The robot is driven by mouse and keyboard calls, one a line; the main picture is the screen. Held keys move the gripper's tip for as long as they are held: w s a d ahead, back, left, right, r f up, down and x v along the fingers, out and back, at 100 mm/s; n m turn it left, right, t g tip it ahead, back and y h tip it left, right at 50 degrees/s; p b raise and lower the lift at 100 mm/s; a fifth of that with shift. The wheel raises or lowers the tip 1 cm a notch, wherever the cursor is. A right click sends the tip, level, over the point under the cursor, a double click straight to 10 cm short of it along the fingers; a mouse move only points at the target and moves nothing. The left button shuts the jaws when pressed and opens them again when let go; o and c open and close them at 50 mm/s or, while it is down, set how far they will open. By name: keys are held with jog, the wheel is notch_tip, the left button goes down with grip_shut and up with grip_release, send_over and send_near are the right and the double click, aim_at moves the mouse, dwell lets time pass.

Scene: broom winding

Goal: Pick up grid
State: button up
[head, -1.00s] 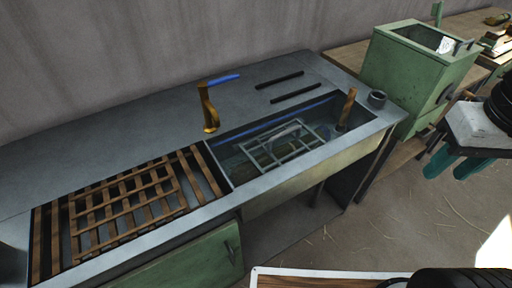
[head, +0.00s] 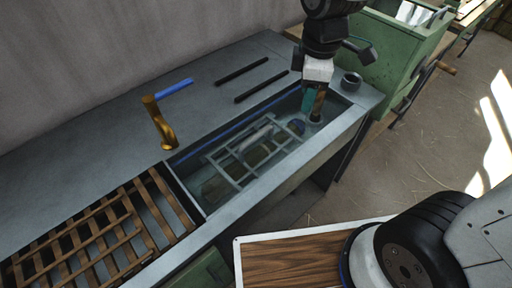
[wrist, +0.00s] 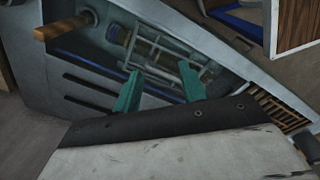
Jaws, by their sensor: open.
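A grey metal grid (head: 238,162) lies tilted in the sunken basin (head: 203,213) of the grey workbench. It also shows in the wrist view (wrist: 178,52), beyond my fingers. My gripper (head: 308,102) hangs over the basin's far right end, right of the grid and apart from it, close to an upright wooden handle (head: 319,103). In the wrist view my two teal fingers (wrist: 158,88) are spread with nothing between them. The handle shows at upper left there (wrist: 65,27).
A brass faucet (head: 160,125) stands at the basin's back left. Wooden slats (head: 85,240) cover the left part.

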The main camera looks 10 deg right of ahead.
aim_at(256, 135)
jog(key=w+a+f+n, duration=0.1)
jog(key=a+f+n, duration=0.2)
jog(key=f, duration=0.1)
jog(key=w+a+f+n, duration=0.2)
jog(key=a+f+n, duration=0.1)
jog(key=a+f, duration=0.1)
jog(key=w+a+f+n, duration=0.1)
jog(key=a+f+n, duration=0.2)
jog(key=shift+w+a+f+n+g, duration=0.2)
jog(key=shift+f+n+g, duration=0.1)
jog(key=shift+f, duration=0.1)
jog(key=shift+n, duration=0.4)
notch_tip(256, 135, down, 9)
jog(key=shift+s+r, duration=0.1)
jog(key=shift+r, duration=0.05)
jog(key=shift+a, duration=0.1)
grip_shut()
